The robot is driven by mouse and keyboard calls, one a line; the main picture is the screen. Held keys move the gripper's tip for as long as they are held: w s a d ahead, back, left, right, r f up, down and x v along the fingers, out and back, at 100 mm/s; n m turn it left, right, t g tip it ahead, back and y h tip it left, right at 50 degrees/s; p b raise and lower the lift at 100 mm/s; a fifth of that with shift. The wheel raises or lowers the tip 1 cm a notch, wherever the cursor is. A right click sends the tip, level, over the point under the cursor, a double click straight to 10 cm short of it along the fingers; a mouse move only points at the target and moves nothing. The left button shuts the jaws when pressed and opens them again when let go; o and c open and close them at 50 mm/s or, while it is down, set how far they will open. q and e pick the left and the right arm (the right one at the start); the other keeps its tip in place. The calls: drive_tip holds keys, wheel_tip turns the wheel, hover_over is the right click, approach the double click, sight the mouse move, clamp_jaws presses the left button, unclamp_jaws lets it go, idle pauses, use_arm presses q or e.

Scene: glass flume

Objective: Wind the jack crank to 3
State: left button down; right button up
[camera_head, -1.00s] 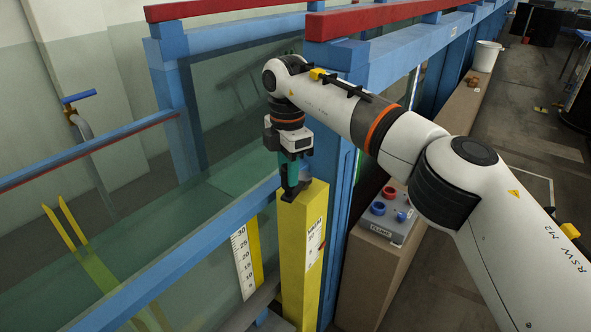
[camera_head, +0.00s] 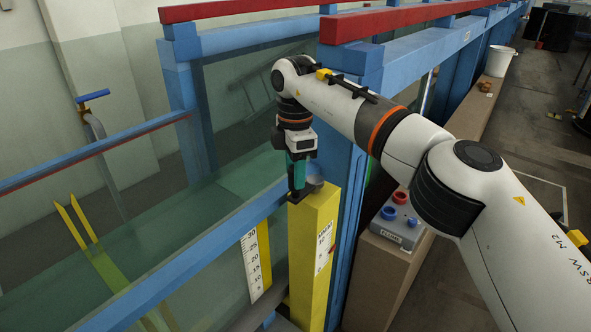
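A tall yellow post (camera_head: 313,265) stands against the blue frame, with a printed white label (camera_head: 324,246) on its side; the label's finer marks are too small to read. A small grey round part (camera_head: 314,183) shows on the post's top, behind my gripper. My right gripper (camera_head: 297,190) points down at the left edge of the post's top, its teal fingers above a dark piece there. The dark piece may be the crank or the fingertips; I cannot tell. The fingers hide their own grip. My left gripper is not in view.
The glass flume's blue rail (camera_head: 190,254) runs at the left, with a white ruler (camera_head: 251,263) beside the post. A grey control box (camera_head: 397,227) with red and blue knobs sits on the ledge at the right. A white bucket (camera_head: 498,62) stands farther back.

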drive_tip(key=shift+o, duration=0.3)
wheel_tip(320, 180, up, 5)
drive_tip(key=shift+r, duration=0.1)
wheel_tip(320, 180, up, 7)
drive_tip(key=p, duration=0.4)
drive_tip(key=shift+f, duration=0.2)
